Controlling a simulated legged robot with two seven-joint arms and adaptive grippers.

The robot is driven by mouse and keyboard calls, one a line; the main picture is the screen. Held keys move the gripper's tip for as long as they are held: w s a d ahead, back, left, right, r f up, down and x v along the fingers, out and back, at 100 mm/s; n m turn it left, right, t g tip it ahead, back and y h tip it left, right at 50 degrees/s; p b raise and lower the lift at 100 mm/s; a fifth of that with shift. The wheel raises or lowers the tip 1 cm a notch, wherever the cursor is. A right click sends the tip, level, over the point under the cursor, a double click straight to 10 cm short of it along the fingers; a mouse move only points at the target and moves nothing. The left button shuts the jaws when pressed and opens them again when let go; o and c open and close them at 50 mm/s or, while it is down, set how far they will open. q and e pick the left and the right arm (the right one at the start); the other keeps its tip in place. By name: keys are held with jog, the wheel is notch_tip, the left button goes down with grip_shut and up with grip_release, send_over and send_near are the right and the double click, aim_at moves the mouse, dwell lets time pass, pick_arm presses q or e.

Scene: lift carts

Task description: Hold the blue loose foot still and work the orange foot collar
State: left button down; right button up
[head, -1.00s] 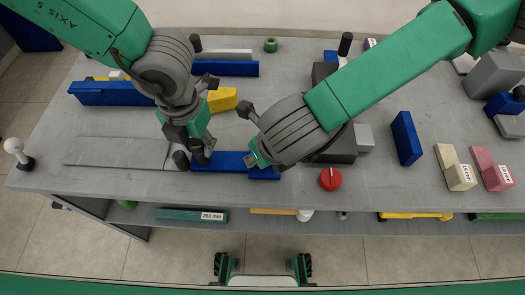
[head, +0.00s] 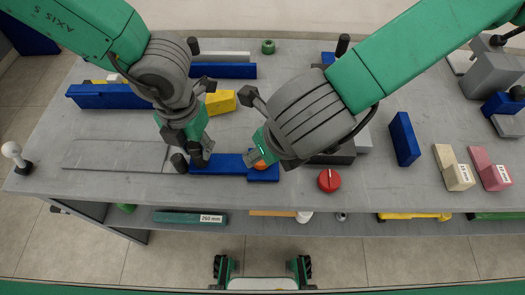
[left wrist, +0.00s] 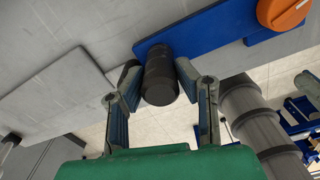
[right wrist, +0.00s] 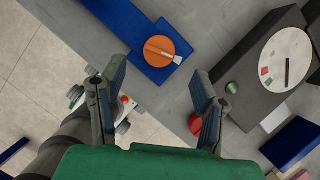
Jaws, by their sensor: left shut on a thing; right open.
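The blue loose foot (head: 218,164) is a flat blue plate lying near the table's front edge. The orange foot collar (head: 262,167) sits on its right end, partly covered by my right gripper in the head view. In the right wrist view the collar (right wrist: 165,50) is a round orange knob with a white mark beside it. My left gripper (head: 196,160) is shut on a dark upright cylinder at the foot's left end; the cylinder (left wrist: 160,78) shows between the fingers. My right gripper (right wrist: 160,88) is open and empty, its fingers apart and short of the collar.
A red knob (head: 330,180) and a dark box with a white dial (right wrist: 275,58) stand right of the foot. A grey plate (head: 115,154) lies to the left. A yellow block (head: 220,101) and blue bars (head: 110,95) lie behind. A blue block (head: 405,139) stands farther right.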

jog(key=v, duration=0.5)
pick_arm(q)
jog(key=c, duration=1.1)
grip_release()
jog(key=shift+c, duration=0.2)
jog(key=shift+r, duration=0.1)
